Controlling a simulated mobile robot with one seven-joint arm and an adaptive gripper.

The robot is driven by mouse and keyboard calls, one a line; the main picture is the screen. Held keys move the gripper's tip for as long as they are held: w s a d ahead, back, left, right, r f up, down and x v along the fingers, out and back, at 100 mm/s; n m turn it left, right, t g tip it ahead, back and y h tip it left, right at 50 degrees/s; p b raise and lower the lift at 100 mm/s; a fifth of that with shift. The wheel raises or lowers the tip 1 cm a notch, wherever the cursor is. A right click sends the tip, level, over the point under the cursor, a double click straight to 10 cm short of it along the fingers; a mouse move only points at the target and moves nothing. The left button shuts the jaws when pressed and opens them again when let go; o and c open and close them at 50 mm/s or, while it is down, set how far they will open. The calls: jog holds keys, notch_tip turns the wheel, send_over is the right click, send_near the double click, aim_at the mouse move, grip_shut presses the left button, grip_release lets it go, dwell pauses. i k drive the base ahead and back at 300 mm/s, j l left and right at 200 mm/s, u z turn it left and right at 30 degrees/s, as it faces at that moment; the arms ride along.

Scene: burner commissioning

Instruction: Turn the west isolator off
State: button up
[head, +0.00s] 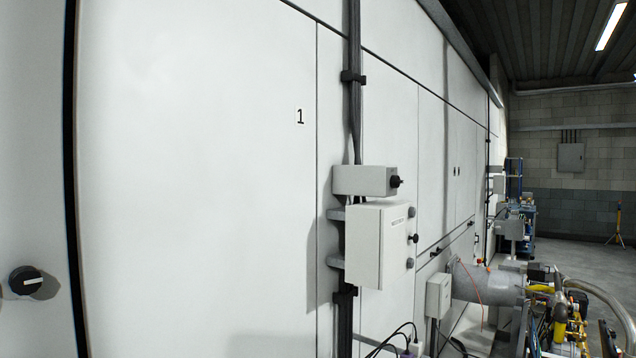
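A black rotary knob (26,280) with a white pointer bar sits on the pale panel at the far left; the bar lies close to level. A small grey box (362,180) on the wall in the middle has a black knob (396,181) on its right face, seen edge-on. Below it, a larger grey box (364,245) has a black knob (415,238) on its right side and a label too small to read. I cannot tell which of these is the west isolator. My gripper is not in view.
A large white wall marked "1" (300,116) fills the left and middle. A grey cylindrical burner (486,284) with yellow-and-black fittings and hoses (558,318) juts out at lower right. Open floor (575,258) lies behind it. A grey panel (570,157) hangs on the far block wall.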

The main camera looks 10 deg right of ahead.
aim_at(395, 181)
jog(key=i+l+u, duration=0.35)
jog(key=l, duration=0.3)
jog(key=i+l+u, duration=0.15)
jog(key=i+l, duration=0.15)
jog(key=i+l+u, duration=0.2)
jog(key=l, duration=0.25)
jog(key=k, duration=0.05)
